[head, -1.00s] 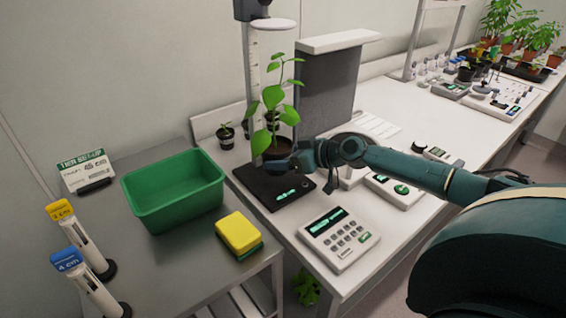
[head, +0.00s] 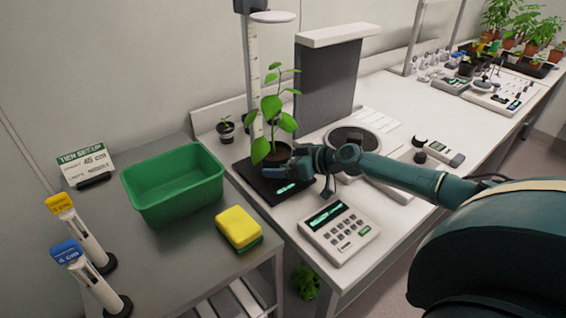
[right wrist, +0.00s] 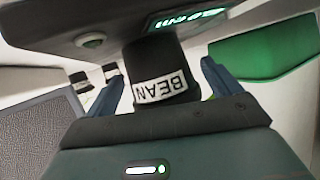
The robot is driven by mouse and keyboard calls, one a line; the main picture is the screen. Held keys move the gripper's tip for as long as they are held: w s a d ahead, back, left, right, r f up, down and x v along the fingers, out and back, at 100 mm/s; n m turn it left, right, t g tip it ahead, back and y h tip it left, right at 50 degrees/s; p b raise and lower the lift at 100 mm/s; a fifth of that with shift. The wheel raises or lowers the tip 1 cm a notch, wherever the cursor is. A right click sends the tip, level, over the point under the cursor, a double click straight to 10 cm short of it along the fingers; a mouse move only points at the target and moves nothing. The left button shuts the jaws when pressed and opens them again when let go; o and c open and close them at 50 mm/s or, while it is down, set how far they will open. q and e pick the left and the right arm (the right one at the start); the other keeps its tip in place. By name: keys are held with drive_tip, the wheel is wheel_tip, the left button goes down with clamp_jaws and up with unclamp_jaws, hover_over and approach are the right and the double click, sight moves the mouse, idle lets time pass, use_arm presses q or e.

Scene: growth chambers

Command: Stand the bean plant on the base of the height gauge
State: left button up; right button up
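The bean plant (head: 273,105) is a tall leafy stem in a black pot (right wrist: 155,58) with a white BEAN label. It stands upright over the black base (head: 262,188) of the height gauge, beside the gauge's white ruled column (head: 254,70). In the right wrist view the picture is upside down and the pot's bottom is at or very near the base; I cannot tell if it touches. My left gripper is not in view.
A green bin (head: 170,205), a yellow sponge (head: 238,226) and two labelled cylinders stand on the grey table at left. A keypad device (head: 338,232) sits in front of the base. A small potted seedling (head: 226,130) and a grey panel (head: 328,85) are behind.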

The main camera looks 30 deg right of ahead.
drive_tip(key=shift+r, duration=0.25)
drive_tip(key=shift+s+d+f, duration=0.1)
drive_tip(key=shift+s+d, duration=0.1)
drive_tip(key=shift+s, duration=0.05)
drive_tip(key=b+v, duration=0.1)
drive_tip(key=v, duration=0.4)
drive_tip(key=shift+b+v, duration=0.45)
drive_tip(key=shift+v, duration=0.4)
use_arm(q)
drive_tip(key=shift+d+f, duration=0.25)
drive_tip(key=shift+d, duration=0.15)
use_arm(e)
drive_tip(key=shift+s, duration=0.1)
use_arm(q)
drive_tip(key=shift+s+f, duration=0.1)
